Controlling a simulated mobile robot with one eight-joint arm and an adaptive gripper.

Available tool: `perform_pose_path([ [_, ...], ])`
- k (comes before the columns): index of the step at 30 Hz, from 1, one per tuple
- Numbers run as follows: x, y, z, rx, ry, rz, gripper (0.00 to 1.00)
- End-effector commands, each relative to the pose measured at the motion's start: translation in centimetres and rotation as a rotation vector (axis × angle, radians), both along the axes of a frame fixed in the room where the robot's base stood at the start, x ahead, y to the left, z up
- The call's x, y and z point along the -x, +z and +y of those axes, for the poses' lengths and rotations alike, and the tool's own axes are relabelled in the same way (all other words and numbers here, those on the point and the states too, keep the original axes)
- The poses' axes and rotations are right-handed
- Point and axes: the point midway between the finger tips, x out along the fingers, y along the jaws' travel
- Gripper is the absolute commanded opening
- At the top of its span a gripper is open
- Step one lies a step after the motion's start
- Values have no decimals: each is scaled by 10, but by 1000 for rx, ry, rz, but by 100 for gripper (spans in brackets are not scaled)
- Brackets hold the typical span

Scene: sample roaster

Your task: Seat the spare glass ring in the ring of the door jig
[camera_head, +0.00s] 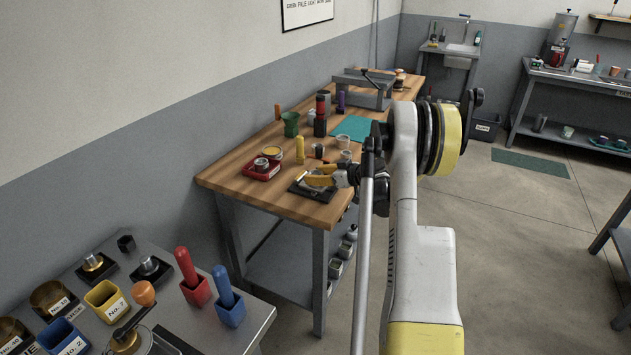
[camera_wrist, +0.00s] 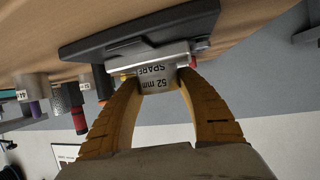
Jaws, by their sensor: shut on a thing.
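My gripper (camera_head: 322,178) is over the front corner of the wooden bench, its yellow fingers shut on a pale metallic piece marked "SPARE 52 mm" (camera_wrist: 158,76), which I take as the spare glass ring. The fingers hide most of it in the head view. A black plate (camera_head: 300,190) lies flat on the bench right under the piece; it also shows in the wrist view (camera_wrist: 95,45). The piece is against or very close to the plate; I cannot tell if they touch. I cannot make out a jig ring, nor tell whether this plate is the door jig.
A red tray (camera_head: 252,175) with metal parts stands left of the plate. A yellow bottle-like piece (camera_head: 300,150), small metal cups (camera_head: 345,156) and a green funnel-shaped holder (camera_head: 290,124) stand behind. A teal mat (camera_head: 352,128) lies farther back. The bench edge is close in front.

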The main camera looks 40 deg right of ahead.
Motion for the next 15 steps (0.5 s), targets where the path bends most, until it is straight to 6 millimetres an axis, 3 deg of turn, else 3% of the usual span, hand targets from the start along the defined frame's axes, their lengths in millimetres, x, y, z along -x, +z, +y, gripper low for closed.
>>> perform_pose_path([
  [12, 0, -9, 0, 0, 0, 0, 12],
  [13, 0, -8, 0, 0, 0, 0, 53],
  [14, 0, -7, 0, 0, 0, 0, 62],
  [15, 0, -7, 0, 0, 0, 0, 64],
])
